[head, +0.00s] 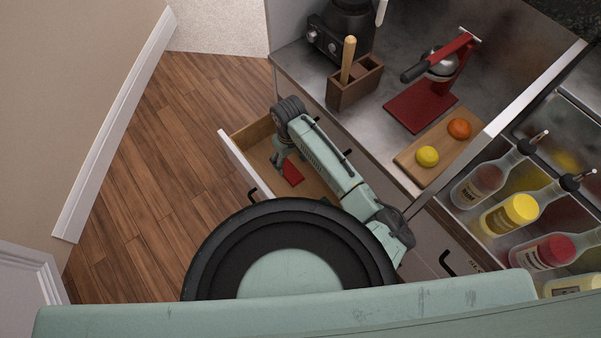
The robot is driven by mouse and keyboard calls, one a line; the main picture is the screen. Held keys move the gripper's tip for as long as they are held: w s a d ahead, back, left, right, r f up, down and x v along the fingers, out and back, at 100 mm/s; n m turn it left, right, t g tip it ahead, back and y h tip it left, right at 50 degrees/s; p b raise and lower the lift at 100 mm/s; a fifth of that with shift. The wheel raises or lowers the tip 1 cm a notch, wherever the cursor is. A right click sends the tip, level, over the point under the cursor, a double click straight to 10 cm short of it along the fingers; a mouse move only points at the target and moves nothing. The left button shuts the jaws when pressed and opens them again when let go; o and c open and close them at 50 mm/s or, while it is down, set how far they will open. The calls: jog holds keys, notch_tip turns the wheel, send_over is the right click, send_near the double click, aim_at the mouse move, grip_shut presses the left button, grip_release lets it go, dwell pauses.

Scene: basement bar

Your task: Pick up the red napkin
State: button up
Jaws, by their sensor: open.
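The red napkin (292,173) lies inside an open wooden drawer (254,132). It looks small, flat and folded. My gripper (279,165) reaches down into the drawer just left of the napkin. Its fingers are small in the view, and it is open. I cannot tell whether a finger touches the napkin. My arm passes over the drawer's right side and hides part of its inside. My own body hides the drawer's near end.
On the steel counter (400,100) stand a wooden holder (352,88), a red citrus press (425,95) and a board (408,160) with a lemon (427,156) and an orange (459,129). Bottles (510,214) stand at right. The wooden floor (150,150) at left is clear.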

send_over(294, 175)
jog(key=f, duration=0.5)
jog(key=shift+s+a+f, duration=0.2)
jog(key=shift+s+f, duration=0.05)
jog(key=shift+s, duration=0.1)
jog(key=shift+w+d+f+p, duration=0.1)
jog(key=shift+w+f+p, duration=0.05)
jog(key=shift+f, duration=1.35)
jog(key=shift+w+d+f+p, duration=0.1)
jog(key=shift+w+f+p, duration=0.05)
jog(key=shift+f, duration=1.3)
jog(key=shift+c, duration=0.5)
jog(key=c, duration=0.7)
